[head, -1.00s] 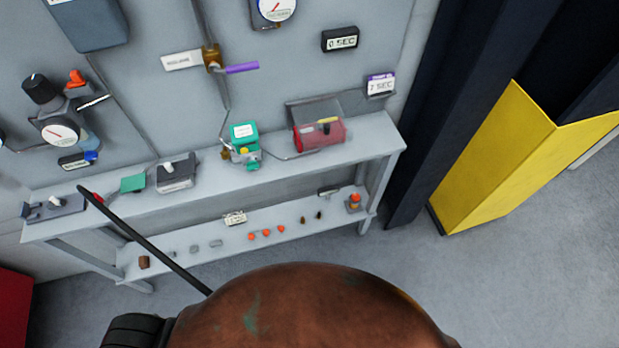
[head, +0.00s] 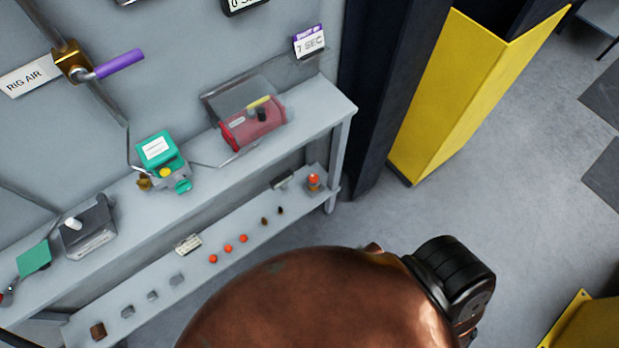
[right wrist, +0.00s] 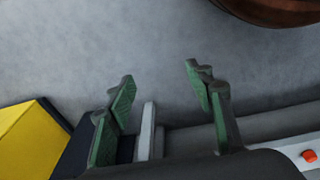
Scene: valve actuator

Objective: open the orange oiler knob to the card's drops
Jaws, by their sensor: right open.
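The orange knob by the gauges at the left of the wall is outside the current head view. A small orange-topped item (head: 314,181) stands at the right end of the lower shelf; I cannot tell what it is. A white card with a purple top reading 7 SEC (head: 309,41) is on the wall; no card with drops is readable. My right gripper (right wrist: 158,75) is open and empty, its green-padded fingers apart above grey floor. It is not on any task object. My left gripper is not in view.
The bench's upper shelf (head: 318,100) holds a red cylinder in a clear cover (head: 252,123), a teal-topped device (head: 163,155) and a grey box (head: 88,228). A purple-handled valve (head: 118,63) is on the wall.

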